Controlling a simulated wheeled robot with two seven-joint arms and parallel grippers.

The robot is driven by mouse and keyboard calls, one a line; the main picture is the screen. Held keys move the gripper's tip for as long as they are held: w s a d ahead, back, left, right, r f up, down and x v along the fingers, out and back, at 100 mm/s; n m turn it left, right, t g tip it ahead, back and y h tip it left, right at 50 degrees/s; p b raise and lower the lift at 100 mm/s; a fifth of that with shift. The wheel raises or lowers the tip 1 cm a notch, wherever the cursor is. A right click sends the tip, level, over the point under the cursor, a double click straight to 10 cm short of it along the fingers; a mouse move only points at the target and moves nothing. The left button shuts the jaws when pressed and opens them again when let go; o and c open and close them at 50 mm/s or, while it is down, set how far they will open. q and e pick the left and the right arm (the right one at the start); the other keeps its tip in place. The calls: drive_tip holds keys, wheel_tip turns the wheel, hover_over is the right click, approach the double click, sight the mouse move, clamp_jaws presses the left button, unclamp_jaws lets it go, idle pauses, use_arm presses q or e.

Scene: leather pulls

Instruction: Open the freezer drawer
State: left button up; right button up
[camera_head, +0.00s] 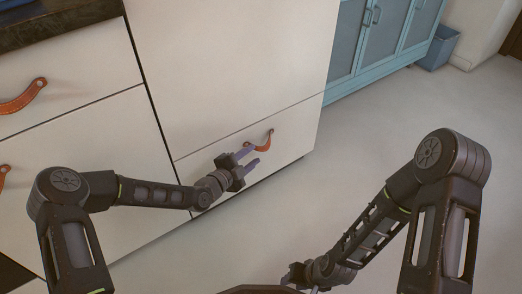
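The freezer drawer (285,150) is the low white front below the tall white door, and it looks shut. Its brown leather pull (264,145) hangs near the middle of its front. My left gripper (254,156) is at this pull with its purple-grey fingers apart, one toward the upper side of the pull and one below it. I cannot tell whether the fingers touch the leather. My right gripper (296,281) is low near the bottom edge, away from the drawer, and its fingers are mostly hidden.
More white drawers (85,130) with leather pulls (24,96) stand at the left under a dark countertop (60,20). A blue cabinet (385,40) and a blue bin (438,47) are at the back right. The pale floor (350,140) before the freezer is clear.

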sight(261, 149)
use_arm(q)
drive_tip(key=b+x, duration=0.2)
drive_tip(key=x, duration=0.3)
drive_tip(key=shift+w+d+f, duration=0.15)
drive_tip(key=shift+w+d, duration=0.1)
drive_tip(key=shift+w, duration=0.05)
drive_tip(key=shift+c, duration=0.3)
clamp_jaws()
drive_tip(key=shift+f, duration=0.1)
